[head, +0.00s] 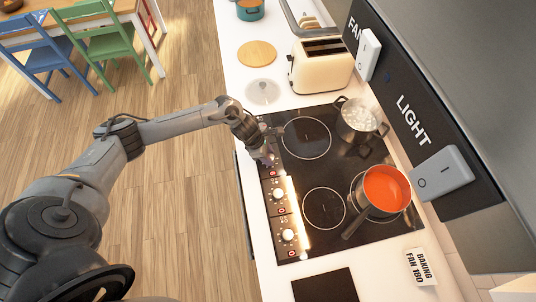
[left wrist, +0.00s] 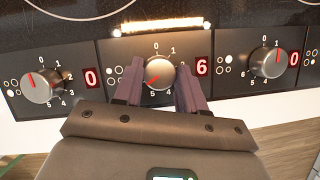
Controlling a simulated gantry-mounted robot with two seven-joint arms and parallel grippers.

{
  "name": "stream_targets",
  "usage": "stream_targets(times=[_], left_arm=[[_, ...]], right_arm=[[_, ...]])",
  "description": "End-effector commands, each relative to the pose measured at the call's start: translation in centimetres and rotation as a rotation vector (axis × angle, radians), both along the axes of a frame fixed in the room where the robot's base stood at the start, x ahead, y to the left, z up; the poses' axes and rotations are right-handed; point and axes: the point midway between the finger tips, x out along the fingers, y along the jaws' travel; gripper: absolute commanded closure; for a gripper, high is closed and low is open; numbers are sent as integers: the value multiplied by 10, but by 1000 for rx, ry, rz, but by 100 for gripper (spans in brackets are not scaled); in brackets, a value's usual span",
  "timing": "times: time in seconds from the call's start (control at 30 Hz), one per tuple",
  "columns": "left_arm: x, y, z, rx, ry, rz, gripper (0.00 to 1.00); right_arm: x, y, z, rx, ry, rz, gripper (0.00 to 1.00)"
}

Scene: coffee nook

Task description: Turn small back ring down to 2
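In the left wrist view a round metal knob (left wrist: 158,74) is in the middle, its red pointer turned to the lower left near 5. The red display (left wrist: 202,67) beside it reads 6. My left gripper (left wrist: 160,70) has a finger on each side of this knob, close against it, and looks shut on it. In the head view my left gripper (head: 264,156) is at the hob's front control strip and hides this knob. The hob (head: 335,160) has a bare ring (head: 307,138) at the far left. My right gripper is not in view.
Neighbouring knobs at left (left wrist: 42,85) and right (left wrist: 271,63) both show 0 on their displays. Switches are on the hood at right.

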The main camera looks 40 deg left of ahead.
Motion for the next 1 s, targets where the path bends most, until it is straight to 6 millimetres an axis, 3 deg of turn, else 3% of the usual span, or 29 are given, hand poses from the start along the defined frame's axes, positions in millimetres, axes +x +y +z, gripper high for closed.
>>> stream_targets(times=[0.03,0.17,0.57,1.0], left_arm=[[0,0,0,0,0,0,73],[0,0,0,0,0,0,90],[-1,0,0,1,0,82,90],[-2,-3,1,0,0,442,90]], right_arm=[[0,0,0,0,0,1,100],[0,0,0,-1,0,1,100],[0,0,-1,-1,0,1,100],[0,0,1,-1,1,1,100]])
